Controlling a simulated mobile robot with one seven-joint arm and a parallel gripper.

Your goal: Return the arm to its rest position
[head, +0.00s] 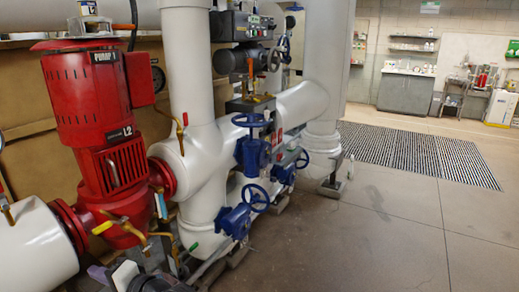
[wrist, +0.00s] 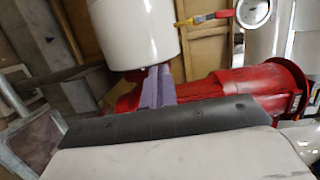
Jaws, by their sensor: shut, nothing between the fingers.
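My gripper's purple fingers (wrist: 156,86) are together and empty in the wrist view. They point toward a white pipe and a red pump (wrist: 245,88), which lies sideways in that picture. In the head view part of my gripper (head: 98,272) shows low at the left, in front of the foot of the red pump (head: 92,105) marked "PUMP 1". I cannot tell how far the fingers are from the pump or pipe.
White pipes (head: 190,70) and valves with blue handwheels (head: 252,121) stand right of the pump. A brass lever valve (head: 182,130) sticks out nearby. The concrete floor (head: 385,225) at the right is clear, with a striped mat (head: 415,152). A grey cabinet (head: 406,92) stands at the back.

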